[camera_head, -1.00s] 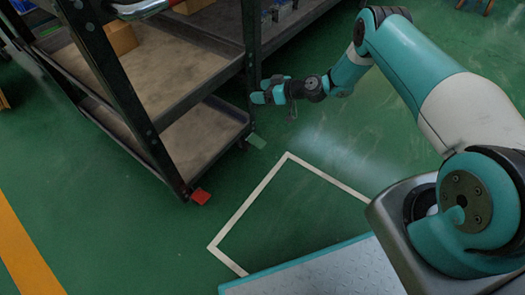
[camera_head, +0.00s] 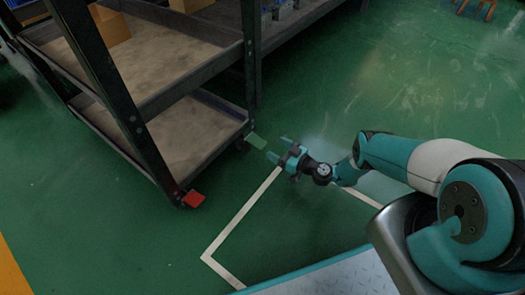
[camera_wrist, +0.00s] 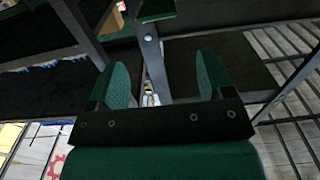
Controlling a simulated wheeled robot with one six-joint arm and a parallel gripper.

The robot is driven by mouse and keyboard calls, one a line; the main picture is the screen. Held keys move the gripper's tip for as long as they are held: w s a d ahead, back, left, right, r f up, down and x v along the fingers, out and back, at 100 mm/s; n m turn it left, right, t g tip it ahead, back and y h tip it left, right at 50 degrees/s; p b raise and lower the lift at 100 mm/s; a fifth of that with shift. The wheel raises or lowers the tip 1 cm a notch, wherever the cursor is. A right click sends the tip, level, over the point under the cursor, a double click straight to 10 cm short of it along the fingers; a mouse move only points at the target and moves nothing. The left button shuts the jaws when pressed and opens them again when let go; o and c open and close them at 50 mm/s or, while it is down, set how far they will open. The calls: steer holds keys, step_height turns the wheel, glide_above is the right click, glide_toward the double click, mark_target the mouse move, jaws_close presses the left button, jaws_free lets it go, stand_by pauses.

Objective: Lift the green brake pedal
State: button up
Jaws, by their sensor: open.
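The green brake pedal (camera_head: 257,141) is a small flat tab low at the near right corner of the dark shelf cart (camera_head: 196,83), close to the floor. My gripper (camera_head: 276,147) is open and empty, pointing left toward the pedal, just to its right in the head view. I cannot tell whether they touch. In the wrist view the two green fingers (camera_wrist: 163,68) stand apart, with a cart post beyond them.
A red pedal (camera_head: 194,199) is at the cart's front corner. A cardboard box (camera_head: 109,26) sits on the upper shelf.

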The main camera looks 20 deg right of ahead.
mark_target(262, 144)
steer(key=w+a+f+b, duration=0.1)
steer(key=w+b, duration=0.1)
steer(key=b, duration=0.1)
steer(key=w+a+f+b, duration=0.1)
steer(key=b, duration=0.3)
steer(key=w+a+f+b, duration=0.1)
steer(key=w+a+b, duration=0.1)
steer(key=b, duration=0.1)
steer(key=shift+w+b, duration=0.35)
steer(key=shift+b, duration=0.05)
steer(key=shift+w+a+r+b, duration=0.15)
steer(key=shift+w+a+b, duration=0.05)
steer(key=shift+b, duration=0.15)
steer(key=shift+c, duration=0.2)
